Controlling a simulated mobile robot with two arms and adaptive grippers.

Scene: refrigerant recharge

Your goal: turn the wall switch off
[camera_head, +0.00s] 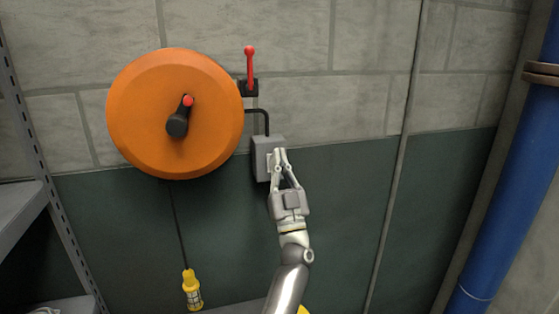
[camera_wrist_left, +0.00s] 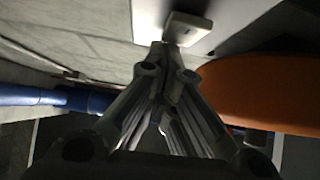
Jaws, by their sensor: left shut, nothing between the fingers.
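The wall switch is a white plate (camera_head: 269,163) on the front of a small grey box (camera_head: 262,146) on the wall, right of the orange reel. In the left wrist view the switch (camera_wrist_left: 188,28) shows as a pale rocker-like piece on the grey box (camera_wrist_left: 230,12). My left gripper (camera_head: 281,153) is shut and empty, its fingertips at the switch. In the left wrist view the fingertips (camera_wrist_left: 165,46) are right by the switch's edge; I cannot tell whether they touch it. The switch is partly hidden by the fingers. My right gripper is not in view.
A big orange reel (camera_head: 150,115) hangs left of the box, with a yellow plug end (camera_head: 191,290) hanging below. A red-handled lever (camera_head: 250,65) is above the box. A blue pipe (camera_head: 510,170) stands at the right, a metal shelf (camera_head: 22,215) at the left.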

